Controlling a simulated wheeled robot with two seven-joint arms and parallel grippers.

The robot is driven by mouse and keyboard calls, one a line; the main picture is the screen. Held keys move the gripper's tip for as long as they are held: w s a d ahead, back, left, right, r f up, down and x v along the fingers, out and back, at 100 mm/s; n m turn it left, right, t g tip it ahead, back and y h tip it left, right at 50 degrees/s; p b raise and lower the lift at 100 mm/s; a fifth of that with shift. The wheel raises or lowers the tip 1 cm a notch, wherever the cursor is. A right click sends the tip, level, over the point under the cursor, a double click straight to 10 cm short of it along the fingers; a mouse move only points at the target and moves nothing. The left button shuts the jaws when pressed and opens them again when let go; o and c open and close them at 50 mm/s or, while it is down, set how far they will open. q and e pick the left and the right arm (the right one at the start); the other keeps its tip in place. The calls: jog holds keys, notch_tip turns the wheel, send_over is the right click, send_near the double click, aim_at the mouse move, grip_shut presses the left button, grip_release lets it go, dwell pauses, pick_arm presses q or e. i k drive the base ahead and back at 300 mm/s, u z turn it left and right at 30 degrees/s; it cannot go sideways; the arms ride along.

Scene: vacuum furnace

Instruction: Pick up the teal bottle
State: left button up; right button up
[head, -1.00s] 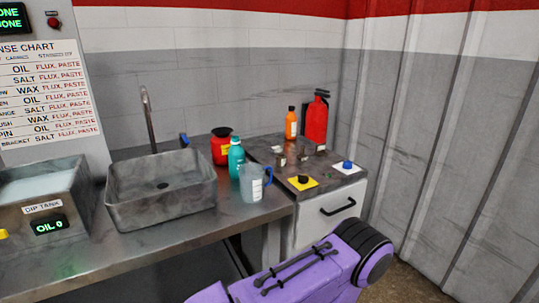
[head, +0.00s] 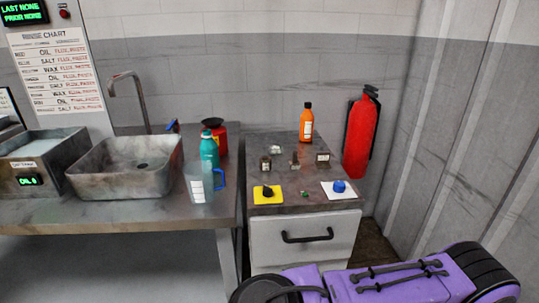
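The teal bottle (head: 209,149) stands upright on the steel counter, right of the sink. A clear measuring jug (head: 199,183) with a blue handle stands in front of it and hides its lower part. A red container (head: 218,135) with a black top is just behind the bottle. A purple arm of mine crosses the bottom right of the head view, but no gripper fingers show. Neither gripper is in view.
The sink (head: 125,169) and dip tank (head: 42,155) are to the left. On the right, a drawer cabinet (head: 303,238) holds an orange bottle (head: 306,122), small jars, a yellow pad (head: 268,195) and a white pad (head: 340,190). A fire extinguisher (head: 361,135) is by the wall.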

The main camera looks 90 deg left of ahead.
aim_at(208, 147)
jog(key=u, duration=2)
